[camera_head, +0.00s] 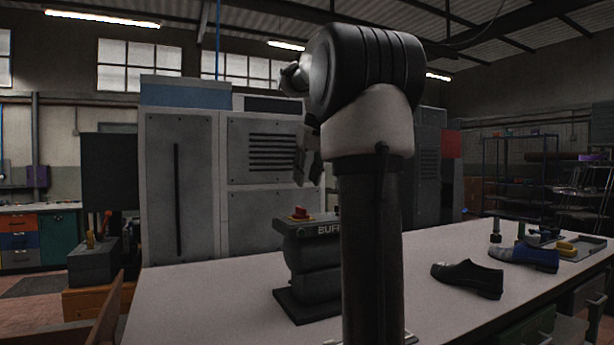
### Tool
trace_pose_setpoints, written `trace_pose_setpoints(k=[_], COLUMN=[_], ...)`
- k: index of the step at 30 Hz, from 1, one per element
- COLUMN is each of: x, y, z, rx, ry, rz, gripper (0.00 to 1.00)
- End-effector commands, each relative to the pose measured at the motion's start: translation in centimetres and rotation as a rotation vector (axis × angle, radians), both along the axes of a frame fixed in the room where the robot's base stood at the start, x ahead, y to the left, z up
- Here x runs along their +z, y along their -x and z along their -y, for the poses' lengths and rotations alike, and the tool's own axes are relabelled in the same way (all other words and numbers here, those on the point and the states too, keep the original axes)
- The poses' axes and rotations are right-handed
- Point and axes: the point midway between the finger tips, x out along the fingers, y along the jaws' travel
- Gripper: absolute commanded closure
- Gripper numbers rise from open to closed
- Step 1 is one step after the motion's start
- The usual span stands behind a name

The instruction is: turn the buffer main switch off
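The buffer (309,265) is a dark machine on a black base plate, standing on the light workbench (215,295). Its front label reads "BUFF" before my arm cuts it off. The main switch (300,213) is a red knob on a yellow plate on top of the buffer, at its left. My gripper (306,170) is dark and partly hidden behind my arm. It hangs above the switch in the picture and looks apart from it. I cannot tell if its fingers are open or shut. My arm hides the buffer's right side.
A black shoe (468,278) and a blue-and-black shoe (524,257) are on the bench at the right, near a tray (579,247) with a yellow item. Large grey cabinets (180,185) stand behind the bench. The bench left of the buffer is clear.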

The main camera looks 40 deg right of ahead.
Motion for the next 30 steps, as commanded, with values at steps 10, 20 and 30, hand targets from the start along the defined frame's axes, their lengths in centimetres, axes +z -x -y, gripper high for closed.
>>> trace_pose_setpoints(k=[10,20,30], x=[-4.6,-8.5,-8.8], y=[-1.7,-3.4,-3.5], z=[0.4,0.8,0.9], rx=[0.000,0.001,0.001], ry=[-0.002,-0.001,0.000], rz=[-0.005,-0.002,-0.001], gripper=[0.67,0.67,0.72])
